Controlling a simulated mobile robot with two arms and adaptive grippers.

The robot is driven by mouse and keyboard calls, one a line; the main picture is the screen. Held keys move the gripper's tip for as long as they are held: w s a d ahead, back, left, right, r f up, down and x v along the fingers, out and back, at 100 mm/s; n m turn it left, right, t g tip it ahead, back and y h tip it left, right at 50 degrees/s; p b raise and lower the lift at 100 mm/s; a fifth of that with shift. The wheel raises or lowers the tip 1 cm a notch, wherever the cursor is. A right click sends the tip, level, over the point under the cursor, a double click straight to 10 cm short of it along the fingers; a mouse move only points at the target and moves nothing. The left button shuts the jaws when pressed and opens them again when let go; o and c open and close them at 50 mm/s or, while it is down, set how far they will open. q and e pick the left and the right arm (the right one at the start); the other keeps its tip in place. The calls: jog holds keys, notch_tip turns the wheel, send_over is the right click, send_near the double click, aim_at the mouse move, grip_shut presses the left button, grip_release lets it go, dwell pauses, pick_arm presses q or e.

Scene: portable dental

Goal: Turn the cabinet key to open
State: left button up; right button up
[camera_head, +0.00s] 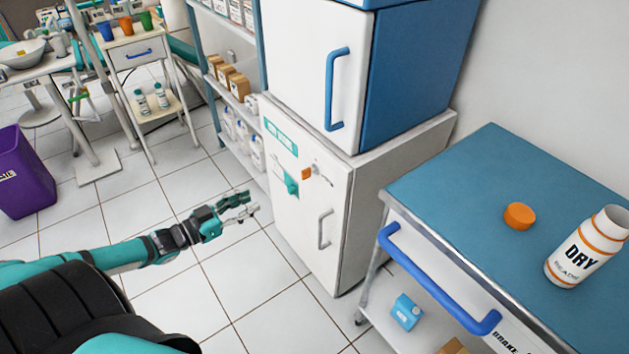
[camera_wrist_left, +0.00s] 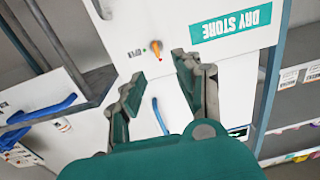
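The white cabinet (camera_head: 285,225) carries a teal "DRY STORE" label, a silver handle (camera_head: 324,229) and, near its door's right edge, an orange-headed key (camera_head: 306,174). In the left wrist view the cabinet door (camera_wrist_left: 222,65) appears upside down, with the orange key (camera_wrist_left: 157,50) beside a small green dot and the label. My left gripper (camera_head: 243,205) is left of the cabinet in the head view, apart from it. In the left wrist view the gripper (camera_wrist_left: 158,74) is open and empty, its fingers spread below the key in the picture. My right gripper is not in view.
A blue-sided unit (camera_head: 415,65) sits on the cabinet. Shelves (camera_head: 222,28) stand to its left. The tiled floor before it is clear.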

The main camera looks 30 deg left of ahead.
aim_at(306, 169)
pick_arm(q)
jog(key=shift+h, duration=0.3)
jog(key=b+x, duration=0.1)
jog(key=x, duration=0.4)
jog(key=r+b+x, duration=0.1)
jog(key=x, duration=0.5)
jog(key=b+x, duration=0.2)
jog(key=x, duration=0.4)
jog(key=shift+s+d+r, duration=0.1)
jog(key=shift+d+r, duration=0.1)
jog(key=shift+r, duration=0.2)
jog(key=shift+w+d, duration=0.2)
jog(key=shift+w, duration=0.3)
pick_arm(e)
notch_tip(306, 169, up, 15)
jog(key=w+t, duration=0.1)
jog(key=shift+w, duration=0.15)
pick_arm(q)
grip_shut()
